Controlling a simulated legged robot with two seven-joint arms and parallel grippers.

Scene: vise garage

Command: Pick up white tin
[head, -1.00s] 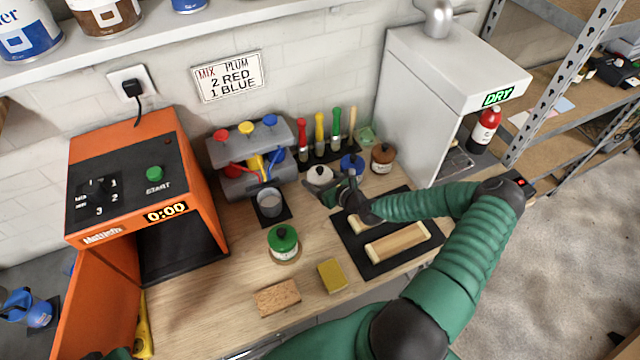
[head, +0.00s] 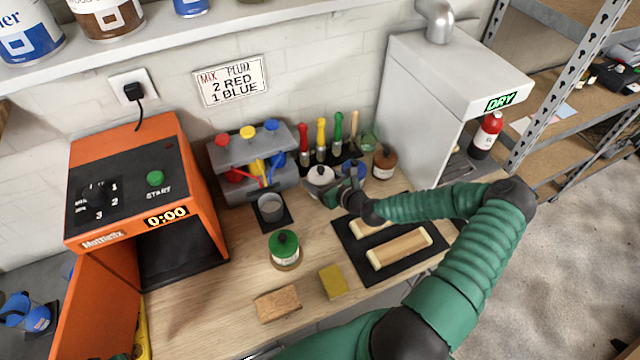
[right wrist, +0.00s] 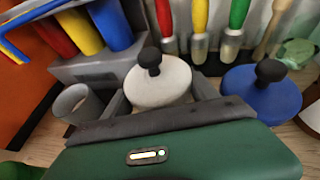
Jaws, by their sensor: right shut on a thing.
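The white tin (head: 320,177) has a white lid with a black knob and stands at the back of the bench, in front of the brushes. It also shows in the right wrist view (right wrist: 158,82), between the fingers. My right gripper (head: 328,190) is shut on the white tin, its fingers on either side of the body below the lid. The tin's lower part is hidden behind the gripper, so I cannot tell if it touches the bench. My left gripper is not in view.
A blue-lidded tin (right wrist: 262,92) stands close right of the white tin, with a brown jar (head: 384,162) beyond. A grey cup (head: 270,208) is to the left. A green-lidded tin (head: 284,246), sponge (head: 333,282) and wood block (head: 277,304) lie nearer. Brushes (head: 320,140) stand behind.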

